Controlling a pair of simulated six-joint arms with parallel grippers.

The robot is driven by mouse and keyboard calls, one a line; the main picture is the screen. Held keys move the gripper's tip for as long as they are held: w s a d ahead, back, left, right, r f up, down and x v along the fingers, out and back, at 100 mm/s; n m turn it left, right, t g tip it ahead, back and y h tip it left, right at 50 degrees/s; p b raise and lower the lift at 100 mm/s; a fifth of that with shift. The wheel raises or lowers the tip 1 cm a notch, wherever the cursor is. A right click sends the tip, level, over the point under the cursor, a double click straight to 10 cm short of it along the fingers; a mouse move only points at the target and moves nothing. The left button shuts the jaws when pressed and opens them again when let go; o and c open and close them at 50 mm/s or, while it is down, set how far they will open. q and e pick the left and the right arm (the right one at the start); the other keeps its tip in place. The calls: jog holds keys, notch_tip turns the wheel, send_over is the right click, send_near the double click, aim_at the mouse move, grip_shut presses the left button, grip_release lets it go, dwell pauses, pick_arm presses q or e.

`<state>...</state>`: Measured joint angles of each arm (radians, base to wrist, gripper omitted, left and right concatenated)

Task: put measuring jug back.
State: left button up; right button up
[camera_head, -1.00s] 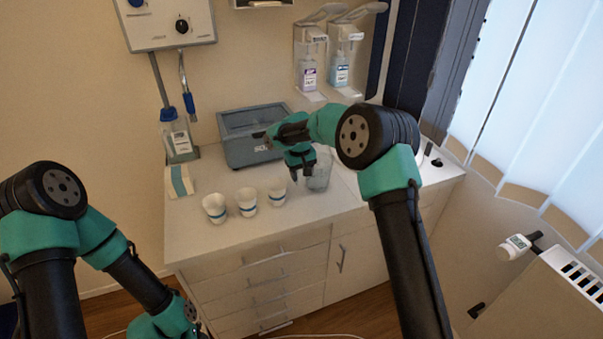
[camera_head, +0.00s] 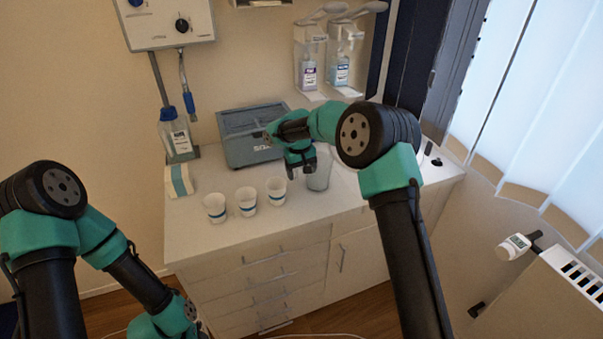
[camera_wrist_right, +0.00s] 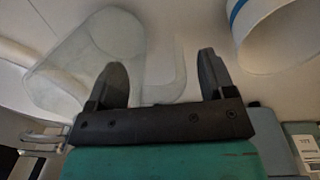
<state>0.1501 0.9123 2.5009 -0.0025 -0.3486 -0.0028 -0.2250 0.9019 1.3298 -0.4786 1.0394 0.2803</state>
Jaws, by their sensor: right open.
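The clear measuring jug (camera_head: 319,174) stands on the white counter, partly hidden by my right arm in the head view. In the right wrist view the jug (camera_wrist_right: 75,65) is see-through, with its handle towards the fingers. My right gripper (camera_head: 303,172) is open, just left of the jug in the head view. In the right wrist view its two fingers (camera_wrist_right: 160,78) are apart with nothing clearly held; whether a finger touches the handle I cannot tell. My left arm is at the lower left of the head view, and its fingertips are not clearly seen.
Three white cups with blue bands (camera_head: 247,201) stand in a row left of the jug. A grey box (camera_head: 240,150) is behind. Dispenser bottles (camera_head: 309,74) hang on the wall.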

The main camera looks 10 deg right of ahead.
jog(key=r, duration=1.1)
jog(key=shift+s+a+r, duration=0.1)
jog(key=shift+a+r, duration=0.05)
jog(key=shift+a, duration=0.25)
